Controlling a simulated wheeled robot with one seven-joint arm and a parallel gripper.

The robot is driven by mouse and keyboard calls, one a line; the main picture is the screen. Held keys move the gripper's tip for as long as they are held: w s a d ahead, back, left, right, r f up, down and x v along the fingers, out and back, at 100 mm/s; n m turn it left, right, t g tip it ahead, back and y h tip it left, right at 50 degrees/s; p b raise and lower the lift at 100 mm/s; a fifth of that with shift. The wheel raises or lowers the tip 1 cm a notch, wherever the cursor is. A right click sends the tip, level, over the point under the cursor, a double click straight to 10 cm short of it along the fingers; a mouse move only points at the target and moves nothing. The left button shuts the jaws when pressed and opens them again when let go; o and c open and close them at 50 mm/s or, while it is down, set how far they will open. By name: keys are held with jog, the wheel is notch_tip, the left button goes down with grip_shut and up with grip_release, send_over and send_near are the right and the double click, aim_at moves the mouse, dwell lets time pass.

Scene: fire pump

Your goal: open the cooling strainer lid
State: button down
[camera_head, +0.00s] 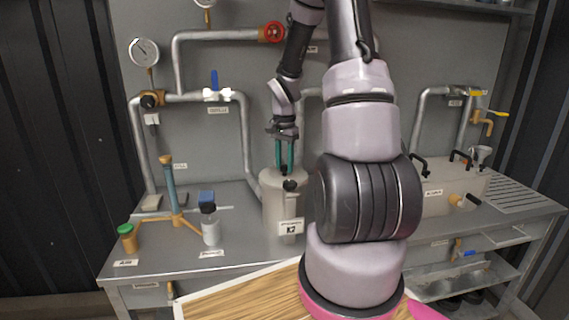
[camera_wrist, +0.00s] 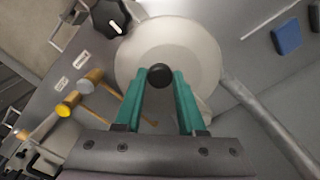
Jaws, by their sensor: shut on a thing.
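The cooling strainer (camera_head: 274,215) is a pale grey cylindrical pot standing on the metal bench, with a label on its front. Its round pale lid (camera_wrist: 198,50) fills the middle of the wrist view and has a black knob (camera_wrist: 160,76) at its centre. My gripper (camera_head: 284,168) points straight down over the pot. Its two green fingers (camera_wrist: 158,88) stand on either side of the knob, shut on it. The lid appears to lie on the pot; whether there is a gap beneath it cannot be told. A dark fitting (camera_head: 290,185) shows at the pot's upper front.
Pipes (camera_head: 247,140) run behind. My arm hides the bench right of the pot.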

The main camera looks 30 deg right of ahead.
jog(key=shift+w+a, duration=0.1)
jog(key=shift+a, duration=0.05)
dwell(0.5)
jog(key=shift+w+a+m, duration=0.3)
jog(key=shift+a+m, duration=0.45)
jog(key=shift+m, duration=0.15)
jog(key=w+a+m, duration=0.6)
jog(key=w+m, duration=0.1)
jog(key=m, duration=0.2)
jog(key=w+d+m, duration=0.1)
jog(key=w+m, duration=0.9)
jog(key=m, duration=0.1)
jog(key=shift+w+d, duration=0.2)
